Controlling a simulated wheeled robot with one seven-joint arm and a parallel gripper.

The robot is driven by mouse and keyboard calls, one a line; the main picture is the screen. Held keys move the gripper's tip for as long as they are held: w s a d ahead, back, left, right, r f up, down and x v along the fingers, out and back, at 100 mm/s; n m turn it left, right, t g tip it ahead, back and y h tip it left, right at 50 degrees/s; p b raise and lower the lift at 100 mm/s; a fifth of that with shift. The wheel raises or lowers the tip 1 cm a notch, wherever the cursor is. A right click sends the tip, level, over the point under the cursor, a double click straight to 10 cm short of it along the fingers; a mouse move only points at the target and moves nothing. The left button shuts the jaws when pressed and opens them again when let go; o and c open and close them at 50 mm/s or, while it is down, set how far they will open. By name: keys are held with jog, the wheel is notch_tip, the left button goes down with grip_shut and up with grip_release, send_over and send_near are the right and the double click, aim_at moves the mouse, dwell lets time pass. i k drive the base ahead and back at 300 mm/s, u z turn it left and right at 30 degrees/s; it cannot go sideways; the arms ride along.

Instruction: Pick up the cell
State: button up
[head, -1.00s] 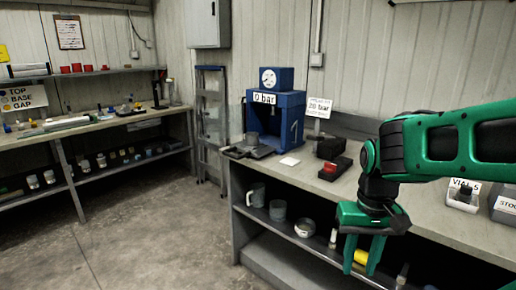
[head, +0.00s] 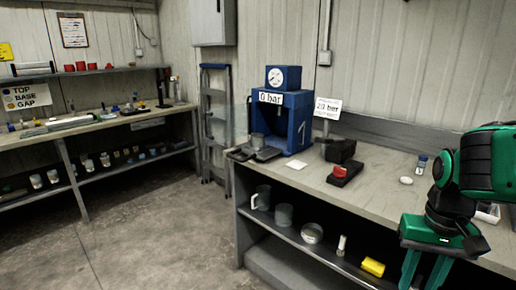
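My gripper (head: 424,278) hangs at the lower right, in front of the bench's open shelf and well apart from the cylinder. Its two green fingers point down with a gap between them, and nothing shows in the gap. The fingertips are near the bottom edge of the picture.
The floor on the left is clear.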

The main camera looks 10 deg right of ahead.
aim_at(257, 144)
jog(key=z, duration=0.05)
jog(key=i, duration=1)
jog(key=u, duration=0.05)
